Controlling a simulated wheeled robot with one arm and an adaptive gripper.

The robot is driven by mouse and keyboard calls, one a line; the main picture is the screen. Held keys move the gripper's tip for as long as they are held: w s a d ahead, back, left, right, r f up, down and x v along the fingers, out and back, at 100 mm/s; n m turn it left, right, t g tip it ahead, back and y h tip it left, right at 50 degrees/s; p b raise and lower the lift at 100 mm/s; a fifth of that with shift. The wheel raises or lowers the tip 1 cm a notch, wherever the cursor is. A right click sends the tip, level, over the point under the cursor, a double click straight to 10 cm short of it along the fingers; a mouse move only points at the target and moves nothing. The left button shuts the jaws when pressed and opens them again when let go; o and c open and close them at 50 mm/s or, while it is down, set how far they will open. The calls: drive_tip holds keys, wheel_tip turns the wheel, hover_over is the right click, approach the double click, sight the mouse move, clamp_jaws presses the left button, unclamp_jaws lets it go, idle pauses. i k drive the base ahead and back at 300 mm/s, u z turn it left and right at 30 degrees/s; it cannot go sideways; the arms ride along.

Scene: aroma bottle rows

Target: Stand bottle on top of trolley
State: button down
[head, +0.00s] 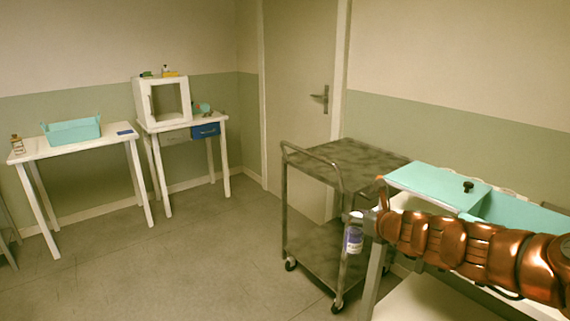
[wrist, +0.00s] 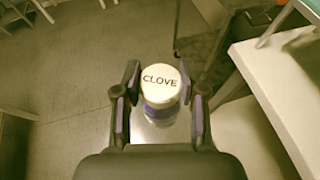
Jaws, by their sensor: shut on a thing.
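A small purple and white bottle (head: 354,238) hangs upright in front of the trolley in the head view. In the wrist view the bottle's white cap (wrist: 161,85) reads "CLOVE". My gripper (wrist: 163,101) is shut on the bottle; in the head view my gripper (head: 357,216) is small and partly unclear at the end of the copper-coloured arm. The grey metal trolley (head: 345,160) stands right of centre, with a mottled top and a lower shelf. Its bare top is above and behind the bottle in the picture. The bottle is apart from the top.
A teal-lidded box (head: 440,184) on a white stand is right of the trolley, under my arm. White tables with a teal bin (head: 72,131) and a white open cabinet (head: 163,101) stand at the left. The floor between is clear.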

sight(355, 177)
drive_tip(key=u, duration=1.9)
drive_tip(key=k, duration=1.25)
drive_tip(key=z, duration=1.45)
drive_tip(key=i, duration=1.3)
